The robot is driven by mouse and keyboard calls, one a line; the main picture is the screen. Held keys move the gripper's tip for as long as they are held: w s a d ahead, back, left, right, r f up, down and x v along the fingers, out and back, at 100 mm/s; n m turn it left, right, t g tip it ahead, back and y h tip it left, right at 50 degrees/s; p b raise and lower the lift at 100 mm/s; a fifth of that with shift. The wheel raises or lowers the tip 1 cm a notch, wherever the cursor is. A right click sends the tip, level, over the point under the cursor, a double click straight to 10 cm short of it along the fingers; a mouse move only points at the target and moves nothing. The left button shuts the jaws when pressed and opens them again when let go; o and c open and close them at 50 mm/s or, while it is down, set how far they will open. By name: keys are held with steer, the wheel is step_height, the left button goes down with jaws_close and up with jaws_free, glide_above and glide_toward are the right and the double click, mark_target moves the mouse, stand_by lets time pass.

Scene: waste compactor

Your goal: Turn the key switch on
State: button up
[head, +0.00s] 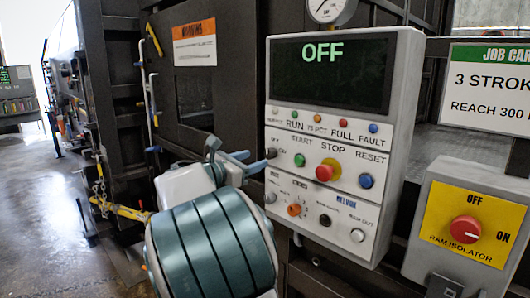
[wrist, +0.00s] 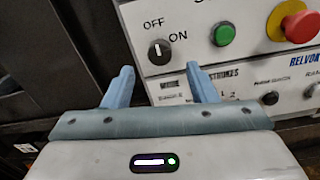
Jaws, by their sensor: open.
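The key switch (wrist: 160,50) is a small dark round knob with a white mark on the grey control panel. In the wrist view its mark stands about upright, with OFF printed above left and ON to its right. In the head view the key switch (head: 271,153) is at the panel's left edge. My gripper (wrist: 160,71) is open, with its two blue fingers apart and nothing between them. The knob appears just beyond the gap between the fingertips. In the head view my gripper (head: 250,161) is just left of the panel; contact cannot be told.
The panel's display (head: 333,68) reads OFF. A green button (wrist: 223,35) and a red stop button (head: 325,172) on yellow sit right of the switch. A red ram isolator knob (head: 466,229) is at lower right. Dark metal framework stands behind and left.

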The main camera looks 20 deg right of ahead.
mark_target(267, 155)
steer(key=p+x, duration=0.1)
steer(key=x, duration=0.5)
steer(key=c, duration=1)
